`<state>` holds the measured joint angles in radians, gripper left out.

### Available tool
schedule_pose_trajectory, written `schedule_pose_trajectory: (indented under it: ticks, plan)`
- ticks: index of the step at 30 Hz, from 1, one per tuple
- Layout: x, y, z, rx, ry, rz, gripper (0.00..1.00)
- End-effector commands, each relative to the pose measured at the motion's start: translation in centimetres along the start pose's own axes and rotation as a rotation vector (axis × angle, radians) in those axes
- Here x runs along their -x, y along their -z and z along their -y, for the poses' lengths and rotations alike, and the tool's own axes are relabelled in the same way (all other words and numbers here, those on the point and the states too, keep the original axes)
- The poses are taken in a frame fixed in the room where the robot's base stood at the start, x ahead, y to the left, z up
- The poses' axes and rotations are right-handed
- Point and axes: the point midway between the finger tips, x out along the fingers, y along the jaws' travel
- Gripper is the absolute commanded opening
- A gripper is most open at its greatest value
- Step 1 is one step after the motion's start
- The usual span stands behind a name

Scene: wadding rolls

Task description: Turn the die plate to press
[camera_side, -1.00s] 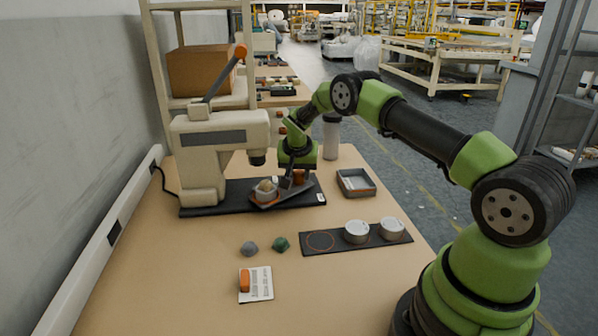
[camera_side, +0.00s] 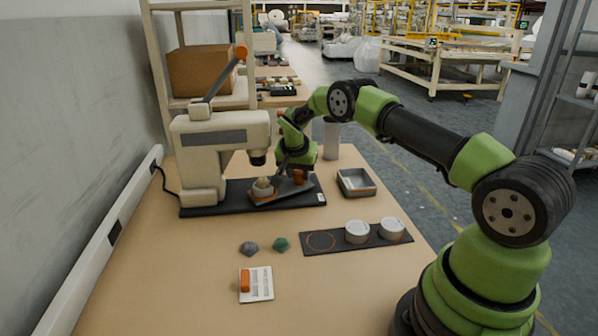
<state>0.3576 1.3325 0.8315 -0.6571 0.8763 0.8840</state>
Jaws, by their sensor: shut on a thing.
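The die plate (camera_side: 268,198) is a grey slab on the black base of the press. It lies at a slant and carries a pale lump in a round cup (camera_side: 263,186) at its left end. An orange-brown knob (camera_side: 298,177) stands at its right end. The cream press (camera_side: 208,145) stands to the left, its dark ram (camera_side: 257,158) above and behind the cup. My gripper (camera_side: 286,172) is tilted over the plate's middle, shut on a part of the die plate between cup and knob. The fingers are small and partly hidden.
A grey tray (camera_side: 356,183) is right of the press base. A black mat (camera_side: 330,247) holds two white tins (camera_side: 357,231), one ring being empty. A pale bottle (camera_side: 331,140) stands behind.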

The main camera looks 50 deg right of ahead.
Motion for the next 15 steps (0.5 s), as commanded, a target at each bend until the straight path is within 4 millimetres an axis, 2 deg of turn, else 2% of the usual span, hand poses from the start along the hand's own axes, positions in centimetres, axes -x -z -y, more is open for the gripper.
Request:
schedule_pose_trajectory:
  ticks: [2, 3, 6, 15]
  plan:
    - [0.03, 0.06, 0.01, 0.000, 0.001, -0.001, 0.00]
    - [0.03, 0.06, 0.01, 0.000, 0.001, -0.001, 0.35]
    - [0.03, 0.05, 0.01, 0.001, 0.001, -0.001, 0.58]
    - [0.14, 0.02, 0.01, 0.001, 0.001, 0.000, 0.59]
